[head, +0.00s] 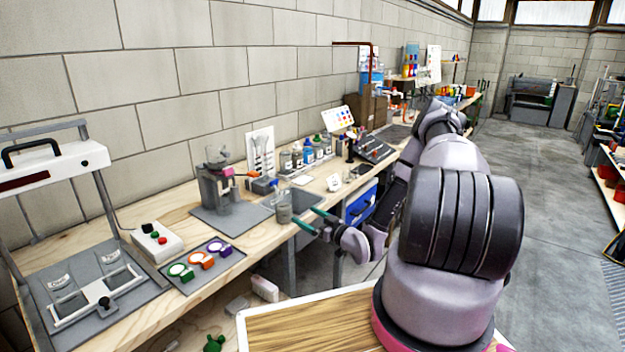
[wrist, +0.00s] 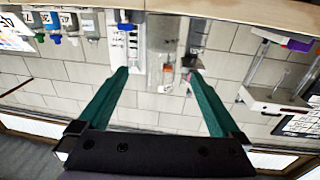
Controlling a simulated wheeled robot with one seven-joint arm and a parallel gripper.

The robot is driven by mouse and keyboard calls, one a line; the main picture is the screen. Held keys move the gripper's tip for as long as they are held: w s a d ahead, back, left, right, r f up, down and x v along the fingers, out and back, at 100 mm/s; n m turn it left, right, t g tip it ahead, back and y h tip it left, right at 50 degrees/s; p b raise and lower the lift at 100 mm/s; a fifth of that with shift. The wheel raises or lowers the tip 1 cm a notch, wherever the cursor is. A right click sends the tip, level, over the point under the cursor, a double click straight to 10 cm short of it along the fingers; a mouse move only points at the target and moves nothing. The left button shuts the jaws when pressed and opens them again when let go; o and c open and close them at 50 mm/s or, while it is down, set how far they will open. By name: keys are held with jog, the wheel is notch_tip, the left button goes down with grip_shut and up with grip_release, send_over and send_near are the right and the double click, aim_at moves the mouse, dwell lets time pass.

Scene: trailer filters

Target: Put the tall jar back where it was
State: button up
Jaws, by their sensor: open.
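A clear jar with grey contents (head: 284,208) stands upright near the front edge of the workbench, beside a grey mat. I take it to be the tall jar, though its lid is hard to make out. My gripper (head: 305,217) has teal fingers, spread apart and pointing at the jar from the right. In the wrist view, which looks upside down, a clear jar (wrist: 162,45) shows between and beyond the fingertips (wrist: 157,72). The fingers do not appear to touch it. Nothing is held. I cannot tell exactly how far the jar is from the fingertips.
A grey device (head: 222,190) stands left of the jar. Several bottles (head: 310,153) line the wall behind. A tray of coloured knobs (head: 202,262) and a press-like frame (head: 95,290) fill the bench's left end. A blue drawer (head: 360,203) sits under the bench. The floor at right is open.

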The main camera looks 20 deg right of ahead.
jog(key=w+d+r+g+h, duration=0.2)
jog(key=w+d+r, duration=0.1)
jog(key=r, duration=0.3)
jog(key=w+d+r+g+h, duration=0.3)
jog(key=r, duration=0.4)
jog(key=s+d+r+m+g+h, duration=0.1)
jog(key=s+r+m+h, duration=0.15)
jog(key=r, duration=0.65)
jog(key=s+d+r+m+g+h, duration=0.15)
jog(key=s+r, duration=0.25)
jog(key=r, duration=0.4)
jog(key=s+a+r+m+h, duration=0.1)
jog(key=s+a+r+m, duration=0.15)
jog(key=s+r, duration=0.9)
jog(key=s+a+r+m+y, duration=0.1)
jog(key=s+a+r+m, duration=0.1)
jog(key=s, duration=0.7)
jog(key=s+a+r+m+g+y, duration=0.1)
jog(key=s+a, duration=0.3)
jog(key=s, duration=0.5)
jog(key=shift+a+r+m+y, duration=0.15)
jog(key=shift+r+m+y, duration=0.2)
jog(key=shift+r+y, duration=0.25)
